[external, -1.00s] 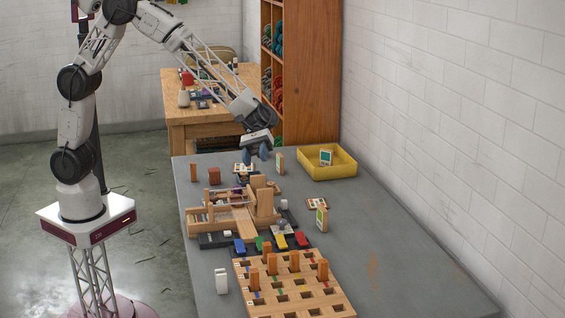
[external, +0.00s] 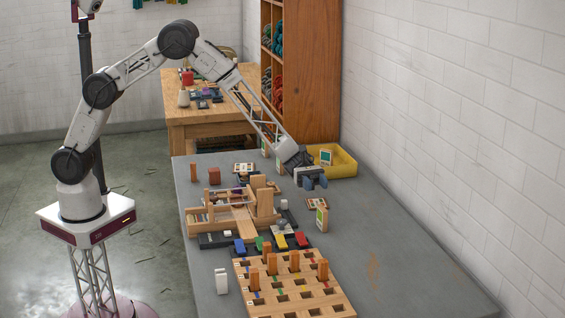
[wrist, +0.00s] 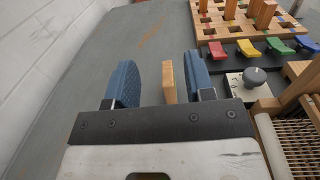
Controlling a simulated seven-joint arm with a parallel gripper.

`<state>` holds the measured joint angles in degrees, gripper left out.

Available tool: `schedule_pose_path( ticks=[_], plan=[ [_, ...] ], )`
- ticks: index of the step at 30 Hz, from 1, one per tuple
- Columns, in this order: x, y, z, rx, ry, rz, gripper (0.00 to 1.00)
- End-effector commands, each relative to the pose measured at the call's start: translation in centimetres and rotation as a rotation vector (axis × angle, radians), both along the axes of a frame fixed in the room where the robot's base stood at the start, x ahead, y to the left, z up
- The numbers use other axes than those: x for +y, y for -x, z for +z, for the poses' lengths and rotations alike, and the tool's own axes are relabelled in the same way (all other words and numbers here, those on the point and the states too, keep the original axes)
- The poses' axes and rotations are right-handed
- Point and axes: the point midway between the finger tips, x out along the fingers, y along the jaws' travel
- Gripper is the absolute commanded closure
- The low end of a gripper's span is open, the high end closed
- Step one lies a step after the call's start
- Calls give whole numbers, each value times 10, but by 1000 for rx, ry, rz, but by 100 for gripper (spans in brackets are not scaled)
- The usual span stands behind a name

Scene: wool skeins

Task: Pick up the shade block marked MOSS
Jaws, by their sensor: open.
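Several upright wooden blocks with coloured faces stand on the grey table; their lettering is too small to read, so I cannot tell which is marked MOSS. One block with a green and white face (external: 322,217) stands right of the wooden loom. My gripper (external: 315,184) is open and empty, above the table just behind that block. In the wrist view, a wooden block with a thin green edge (wrist: 169,84) shows between the blue fingertips (wrist: 160,72), apart from both; it appears to be the same block.
The yellow tray (external: 347,172) holds another block (external: 326,157). More blocks (external: 265,149) stand behind my gripper. The loom (external: 230,212), coloured levers (external: 281,241) and pegged wooden rack (external: 305,300) occupy the left and front. The table's right side is clear.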

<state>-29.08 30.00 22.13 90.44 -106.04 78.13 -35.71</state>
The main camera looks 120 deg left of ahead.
Motion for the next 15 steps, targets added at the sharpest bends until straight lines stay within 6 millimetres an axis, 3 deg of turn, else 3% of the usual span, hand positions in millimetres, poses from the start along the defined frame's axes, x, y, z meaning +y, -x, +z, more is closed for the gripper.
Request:
schedule_pose_path(
  ticks=[15],
  plan=[
    [0,0,-10,3,2,0,51]
  ],
)
